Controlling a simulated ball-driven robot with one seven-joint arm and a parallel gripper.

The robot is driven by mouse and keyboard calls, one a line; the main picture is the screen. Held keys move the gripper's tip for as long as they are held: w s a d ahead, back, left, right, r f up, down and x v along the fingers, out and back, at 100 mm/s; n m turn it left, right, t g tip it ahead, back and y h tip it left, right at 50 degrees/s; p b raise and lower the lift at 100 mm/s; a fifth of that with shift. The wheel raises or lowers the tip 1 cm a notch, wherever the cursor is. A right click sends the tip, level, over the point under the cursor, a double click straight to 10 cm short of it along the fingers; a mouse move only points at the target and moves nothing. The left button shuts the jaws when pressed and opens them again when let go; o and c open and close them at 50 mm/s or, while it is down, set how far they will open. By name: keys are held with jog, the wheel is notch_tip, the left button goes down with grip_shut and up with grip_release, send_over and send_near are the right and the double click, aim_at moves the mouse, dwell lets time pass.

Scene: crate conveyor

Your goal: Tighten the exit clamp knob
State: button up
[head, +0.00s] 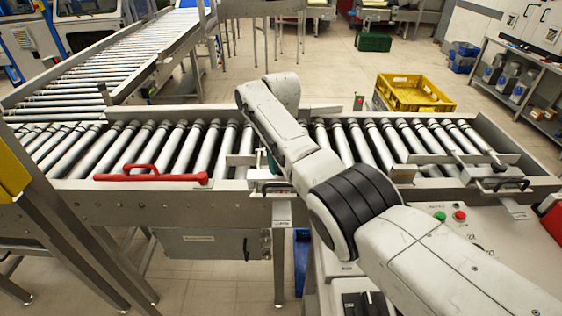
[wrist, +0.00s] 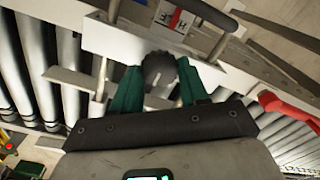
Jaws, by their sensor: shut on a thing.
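A dark round clamp knob (wrist: 159,68) with a pale line on its face sits between the green fingers of my gripper (wrist: 160,80) in the wrist view. The fingers are shut on it, one on each side. The knob stands in front of a pale metal clamp plate (wrist: 110,42) at the conveyor's side. In the head view my arm hides the knob and most of my gripper; only a bit of green finger (head: 273,163) shows beside the clamp bar (head: 240,160). A second clamp (head: 497,183) with a black handle is at the right.
A red handle (head: 150,177) lies along the conveyor's near rail to the left, and also shows in the wrist view (wrist: 285,108). Steel rollers (head: 155,146) run behind the rail. A panel with a green button (head: 440,216) and a red button (head: 460,216) is near my arm.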

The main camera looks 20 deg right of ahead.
jog(key=shift+r, duration=0.1)
dwell(0.3)
jog(key=o, duration=1.1)
jog(key=shift+c, duration=0.2)
notch_tip(320, 180, up, 11)
jog(key=b, duration=0.1)
jog(key=shift+b, duration=0.3)
jog(key=shift+f, duration=0.2)
